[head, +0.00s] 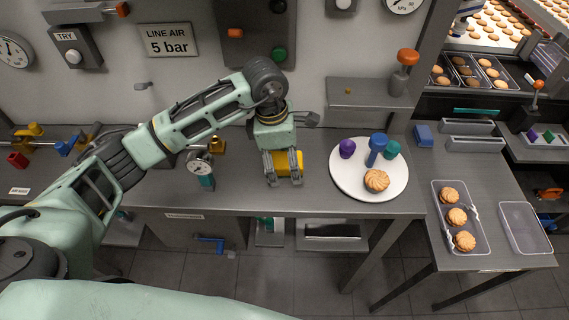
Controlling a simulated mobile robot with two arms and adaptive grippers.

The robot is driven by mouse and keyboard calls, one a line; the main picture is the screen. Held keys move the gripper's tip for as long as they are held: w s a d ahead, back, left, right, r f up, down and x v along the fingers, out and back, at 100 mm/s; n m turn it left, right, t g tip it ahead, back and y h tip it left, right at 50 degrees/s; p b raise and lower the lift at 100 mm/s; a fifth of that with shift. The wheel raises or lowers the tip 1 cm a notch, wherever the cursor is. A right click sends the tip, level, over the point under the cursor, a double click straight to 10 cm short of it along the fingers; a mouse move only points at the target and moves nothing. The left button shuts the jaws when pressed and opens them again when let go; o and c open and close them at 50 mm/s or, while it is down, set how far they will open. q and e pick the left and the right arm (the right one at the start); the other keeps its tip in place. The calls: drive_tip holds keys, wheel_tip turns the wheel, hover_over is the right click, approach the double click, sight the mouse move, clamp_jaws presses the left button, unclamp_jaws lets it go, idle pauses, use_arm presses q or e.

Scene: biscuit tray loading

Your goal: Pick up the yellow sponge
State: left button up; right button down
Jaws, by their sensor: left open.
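The yellow sponge (289,168) lies on the grey bench, left of the white plate. My left gripper (284,180) points down over the sponge. Its two fingers are open and stand in front of the sponge's near side and left part, so part of the sponge is hidden. I cannot tell whether the fingers touch it. My right gripper is not in the head view.
A white plate (345,188) to the right holds a biscuit (377,181) and purple, blue and teal pieces. A dial gauge (200,167) stands left of the gripper. A tray with biscuits (439,218) and an empty tray (525,229) are at the right.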

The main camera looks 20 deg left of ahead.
use_arm(q)
drive_tip(key=shift+c, duration=0.4)
drive_tip(key=shift+s, duration=0.1)
drive_tip(key=c, duration=0.8)
